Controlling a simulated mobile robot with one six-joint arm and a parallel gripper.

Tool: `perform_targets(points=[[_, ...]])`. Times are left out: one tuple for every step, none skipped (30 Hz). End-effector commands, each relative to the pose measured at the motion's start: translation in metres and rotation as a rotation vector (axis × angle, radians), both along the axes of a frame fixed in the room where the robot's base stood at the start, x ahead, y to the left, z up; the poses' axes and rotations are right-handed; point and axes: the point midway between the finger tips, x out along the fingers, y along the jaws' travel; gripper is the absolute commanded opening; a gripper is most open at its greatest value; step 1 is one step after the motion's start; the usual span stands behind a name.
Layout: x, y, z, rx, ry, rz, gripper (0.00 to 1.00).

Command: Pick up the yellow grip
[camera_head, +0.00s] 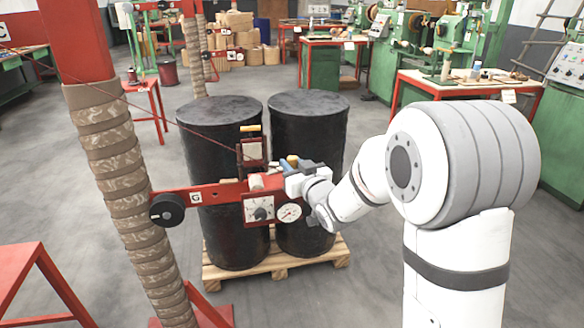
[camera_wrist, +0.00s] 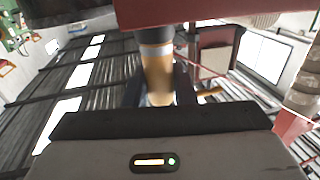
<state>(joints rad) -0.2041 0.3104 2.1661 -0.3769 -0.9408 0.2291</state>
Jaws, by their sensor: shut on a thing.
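The yellow grip (camera_wrist: 157,72) is a short orange-yellow cylinder with a dark band near the red body above it in the wrist view. My gripper (camera_wrist: 158,90) is shut on it, with a dark finger on either side. In the head view my gripper (camera_head: 293,171) is at the right end of the red arm (camera_head: 222,192), which carries a dial and a round gauge. There the grip is mostly hidden by my gripper. Whether the grip is still joined to the red body I cannot tell.
Two black drums (camera_head: 222,115) stand on a wooden pallet (camera_head: 275,262) behind the red arm. A red post wrapped in brown (camera_head: 125,175) stands at left. Another yellow handle (camera_head: 250,128) is on an upright red part. Workbenches stand behind.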

Motion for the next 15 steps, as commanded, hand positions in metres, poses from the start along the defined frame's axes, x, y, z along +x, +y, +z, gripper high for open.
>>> perform_targets(points=[[0.000, 0.000, 0.000, 0.000, 0.000, 0.000, 0.02], [0.000, 0.000, 0.000, 0.000, 0.000, 0.000, 0.00], [0.000, 0.000, 0.000, 0.000, 0.000, 0.000, 0.00], [0.000, 0.000, 0.000, 0.000, 0.000, -0.001, 0.00], [0.000, 0.000, 0.000, 0.000, 0.000, -0.001, 0.00], [0.000, 0.000, 0.000, 0.000, 0.000, -0.001, 0.00], [0.000, 0.000, 0.000, 0.000, 0.000, -0.001, 0.00], [0.000, -0.001, 0.000, 0.000, 0.000, -0.001, 0.00], [0.000, -0.001, 0.001, 0.000, 0.000, -0.001, 0.00], [0.000, -0.001, 0.002, 0.000, 0.000, -0.001, 0.00], [0.000, -0.001, 0.004, 0.000, -0.001, -0.001, 0.00], [0.000, -0.001, 0.008, 0.000, -0.002, -0.001, 0.00], [0.000, -0.001, 0.012, 0.001, -0.003, -0.001, 0.00], [0.000, -0.001, 0.017, 0.000, -0.004, -0.001, 0.00], [0.000, -0.001, 0.024, 0.000, -0.004, -0.001, 0.00]])
